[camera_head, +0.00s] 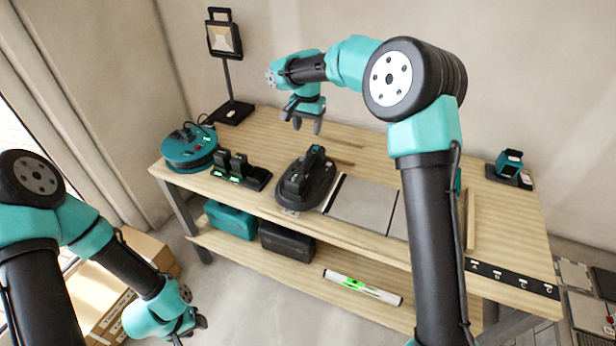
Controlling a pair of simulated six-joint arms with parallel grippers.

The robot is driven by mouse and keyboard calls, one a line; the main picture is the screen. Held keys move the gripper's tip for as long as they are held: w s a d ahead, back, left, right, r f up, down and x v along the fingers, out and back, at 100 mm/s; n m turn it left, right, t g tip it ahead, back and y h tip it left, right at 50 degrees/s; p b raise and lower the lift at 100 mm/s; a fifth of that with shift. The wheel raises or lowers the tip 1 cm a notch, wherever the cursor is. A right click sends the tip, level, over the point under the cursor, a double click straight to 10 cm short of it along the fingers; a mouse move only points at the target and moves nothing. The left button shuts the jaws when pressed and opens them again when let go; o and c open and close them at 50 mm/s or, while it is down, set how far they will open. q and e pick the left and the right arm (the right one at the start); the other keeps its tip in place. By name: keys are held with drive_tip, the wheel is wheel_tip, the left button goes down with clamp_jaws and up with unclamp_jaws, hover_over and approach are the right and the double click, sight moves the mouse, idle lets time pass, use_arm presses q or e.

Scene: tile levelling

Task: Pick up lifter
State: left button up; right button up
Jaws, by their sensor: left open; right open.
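The lifter (303,181) looks like a dark, rounded suction tool with a raised handle. It stands on the wooden workbench (400,142) near the middle of its front edge. My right gripper (307,125) hangs over the back of the bench, behind and above the lifter, with its fingers apart and empty. It does not touch the lifter. My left gripper (190,330) is low in front of the bench, at the bottom left, well away from the lifter. Its fingers are small and partly hidden by its own wrist.
Left of the lifter are a black charger rack (241,171) and a teal cable reel (189,147). Grey tiles (362,203) lie right of it. A work lamp (225,40) stands at the back left. A teal device (510,163) sits at the right.

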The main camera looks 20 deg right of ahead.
sight(308, 161)
wheel_tip(308, 161, down, 11)
drive_tip(key=shift+f, duration=0.15)
idle(0.4)
drive_tip(key=shift+f, duration=2.6)
drive_tip(key=shift+f, duration=0.25)
drive_tip(key=shift+r, duration=0.1)
clamp_jaws()
